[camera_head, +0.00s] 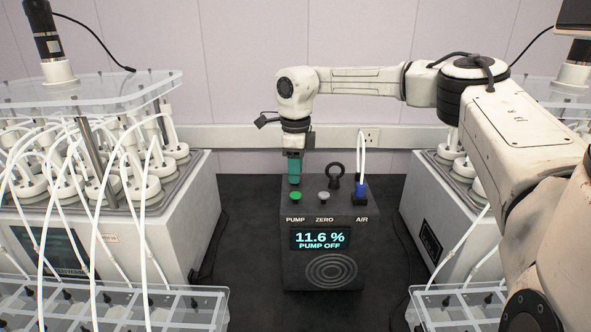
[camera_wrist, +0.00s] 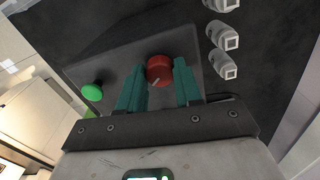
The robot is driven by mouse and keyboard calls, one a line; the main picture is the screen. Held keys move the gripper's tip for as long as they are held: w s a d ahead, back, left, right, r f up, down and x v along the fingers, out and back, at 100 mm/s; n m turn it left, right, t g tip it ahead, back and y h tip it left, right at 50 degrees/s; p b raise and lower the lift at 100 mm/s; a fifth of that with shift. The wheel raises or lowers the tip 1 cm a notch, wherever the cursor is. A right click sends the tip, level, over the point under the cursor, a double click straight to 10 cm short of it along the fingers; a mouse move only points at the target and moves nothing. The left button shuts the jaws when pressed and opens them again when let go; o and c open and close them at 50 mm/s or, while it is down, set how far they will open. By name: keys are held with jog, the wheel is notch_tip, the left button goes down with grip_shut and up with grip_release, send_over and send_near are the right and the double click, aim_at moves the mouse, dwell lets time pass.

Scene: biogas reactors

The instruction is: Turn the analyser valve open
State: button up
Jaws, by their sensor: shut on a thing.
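The analyser (camera_head: 300,268) is a dark box on the black bench between two reactor units. Its display (camera_head: 320,239) reads 11.6 % and PUMP OFF. My gripper (camera_head: 294,172) points down at the back left of its top. In the wrist view, my teal fingers (camera_wrist: 160,84) stand on either side of a red round knob (camera_wrist: 159,68) with a pale pointer line, and are shut on it. The knob is hidden behind the fingers in the head view. I take it to be the valve; no label for it shows.
The green PUMP button (camera_head: 295,196) is just in front of my gripper, with the grey ZERO button (camera_head: 324,196) and blue AIR fitting (camera_head: 361,190) to the right. Reactor units (camera_head: 180,225) with white tubes flank the analyser.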

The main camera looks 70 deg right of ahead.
jog(key=m, duration=0.8)
jog(key=shift+b, duration=0.4)
jog(key=m, duration=0.4)
jog(key=shift+b, duration=0.3)
jog(key=shift+m+b, duration=0.3)
jog(key=shift+m, duration=1.9)
jog(key=o, duration=1)
jog(key=shift+o, duration=0.2)
notch_tip(320, 180, up, 11)
jog(key=b, duration=0.1)
jog(key=shift+b, duration=0.3)
